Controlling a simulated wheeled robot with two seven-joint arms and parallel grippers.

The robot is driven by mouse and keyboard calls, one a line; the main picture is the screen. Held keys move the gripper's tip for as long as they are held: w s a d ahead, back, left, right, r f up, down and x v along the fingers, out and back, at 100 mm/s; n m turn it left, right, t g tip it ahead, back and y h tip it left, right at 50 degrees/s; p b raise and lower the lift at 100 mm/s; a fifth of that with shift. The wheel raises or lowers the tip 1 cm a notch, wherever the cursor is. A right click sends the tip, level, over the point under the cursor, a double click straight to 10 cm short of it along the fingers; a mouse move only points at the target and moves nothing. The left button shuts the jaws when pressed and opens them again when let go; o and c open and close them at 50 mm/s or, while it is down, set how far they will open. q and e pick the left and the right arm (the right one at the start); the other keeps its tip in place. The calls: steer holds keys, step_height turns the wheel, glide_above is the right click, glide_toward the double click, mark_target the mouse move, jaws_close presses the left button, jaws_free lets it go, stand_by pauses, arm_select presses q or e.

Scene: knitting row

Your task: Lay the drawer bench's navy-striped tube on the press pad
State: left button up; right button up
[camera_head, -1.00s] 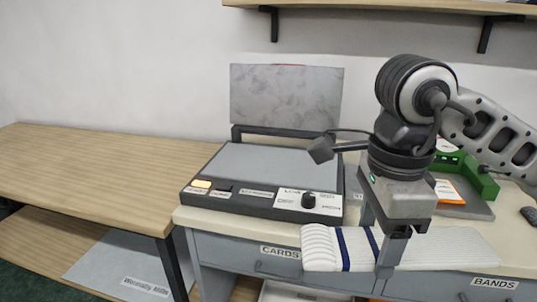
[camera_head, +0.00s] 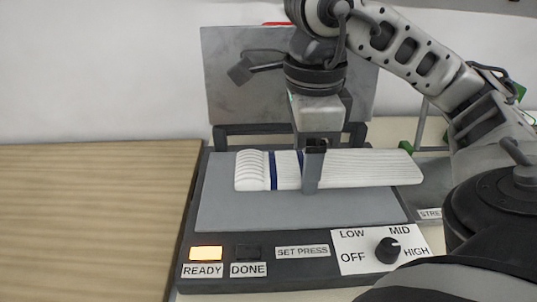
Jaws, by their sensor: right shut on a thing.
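The white ribbed knitted tube with navy stripes (camera_head: 255,171) is over the grey press pad (camera_head: 235,212) in the head view, lying left to right. My right gripper (camera_head: 312,178) is shut on the tube near its middle, just right of the stripes, coming from above. I cannot tell whether the tube touches the pad. The press's grey upper plate (camera_head: 235,85) stands raised behind the pad. My left gripper is not in view.
The press front has a lit READY lamp (camera_head: 206,253), a dark DONE lamp (camera_head: 248,252) and a heat knob (camera_head: 388,250). A wooden table (camera_head: 90,220) at the left is bare. Green items (camera_head: 406,147) show partly behind my right arm.

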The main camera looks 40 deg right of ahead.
steer(key=w+d+f, duration=0.1)
steer(key=w+f, duration=0.1)
steer(key=w, duration=0.1)
steer(key=w+d+f+b, duration=0.1)
steer(key=w+f, duration=0.2)
steer(key=w+d+f, duration=0.2)
steer(key=w+f, duration=0.1)
steer(key=w, duration=0.1)
steer(key=shift+w+d, duration=0.1)
steer(key=shift+w+f, duration=0.2)
steer(key=shift+w, duration=0.05)
steer(key=shift+w+d+f, duration=0.15)
steer(key=shift+f, duration=0.05)
steer(key=f, duration=0.3)
steer(key=shift+w+d+f, duration=0.1)
steer(key=shift+w+f, duration=0.05)
steer(key=shift+w, duration=0.15)
steer(key=shift+f, duration=0.2)
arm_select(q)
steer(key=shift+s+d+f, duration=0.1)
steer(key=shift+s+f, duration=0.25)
